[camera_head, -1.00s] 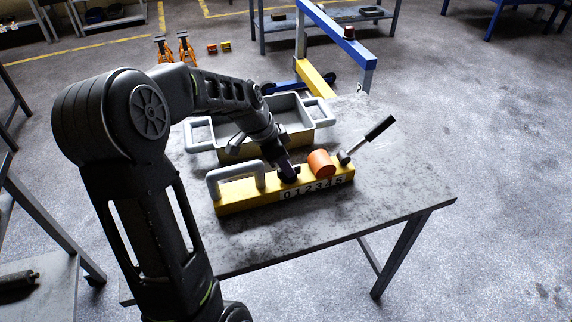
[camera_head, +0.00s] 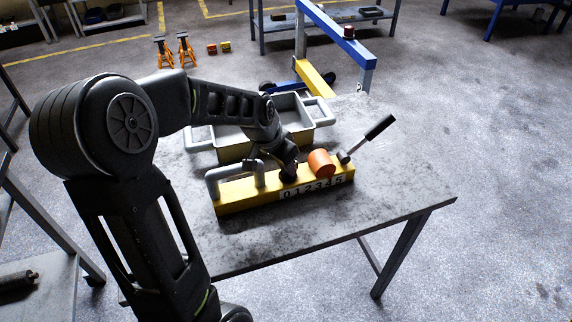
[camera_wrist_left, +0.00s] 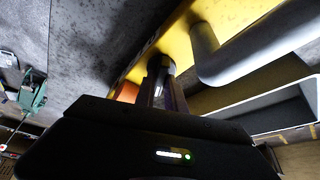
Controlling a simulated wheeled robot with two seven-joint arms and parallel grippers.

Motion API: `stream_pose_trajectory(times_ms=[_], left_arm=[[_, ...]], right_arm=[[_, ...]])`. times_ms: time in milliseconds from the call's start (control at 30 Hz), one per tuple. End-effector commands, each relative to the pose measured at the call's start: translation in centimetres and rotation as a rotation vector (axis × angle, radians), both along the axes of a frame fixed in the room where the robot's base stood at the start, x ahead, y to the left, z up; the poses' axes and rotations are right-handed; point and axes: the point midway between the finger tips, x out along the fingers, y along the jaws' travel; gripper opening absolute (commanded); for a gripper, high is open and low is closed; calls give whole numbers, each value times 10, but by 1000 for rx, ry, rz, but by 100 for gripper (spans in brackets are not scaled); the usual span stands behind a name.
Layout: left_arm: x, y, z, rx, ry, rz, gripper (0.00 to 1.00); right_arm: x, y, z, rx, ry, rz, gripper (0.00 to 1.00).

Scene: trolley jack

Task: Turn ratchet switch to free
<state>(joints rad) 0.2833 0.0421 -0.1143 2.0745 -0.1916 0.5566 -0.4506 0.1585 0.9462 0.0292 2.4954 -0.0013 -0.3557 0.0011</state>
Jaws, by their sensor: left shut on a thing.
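A yellow bar (camera_head: 235,195) with a grey handle and a printed number strip (camera_head: 310,187) lies on the table. My left gripper (camera_head: 289,174) reaches down to the bar's top, between the grey handle (camera_head: 232,174) and the orange cylinder (camera_head: 321,163). It is shut on a small dark piece, apparently the ratchet switch, which the fingers mostly hide in the head view. In the left wrist view the fingers (camera_wrist_left: 160,82) close around it against the yellow bar (camera_wrist_left: 185,50). The switch's setting cannot be read. My right gripper is not in view.
A lever with a black grip (camera_head: 379,128) rises at the bar's right end. A grey and yellow tray (camera_head: 233,150) with side handles stands behind the bar. The table's (camera_head: 400,205) right part is clear. A blue and yellow hoist (camera_head: 340,35) stands behind.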

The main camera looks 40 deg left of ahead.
Motion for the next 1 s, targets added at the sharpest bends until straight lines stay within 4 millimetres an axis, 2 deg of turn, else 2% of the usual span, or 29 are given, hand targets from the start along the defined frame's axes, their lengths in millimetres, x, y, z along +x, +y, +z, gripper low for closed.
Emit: stream_pose_trajectory(times_ms=[267,700,1000], left_arm=[[1,-3,-3,3,-5,254,0],[2,-5,-7,1,-5,675,0],[3,-6,-4,0,-3,932,0]], right_arm=[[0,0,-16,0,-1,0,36],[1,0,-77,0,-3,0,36],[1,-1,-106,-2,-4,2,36]])
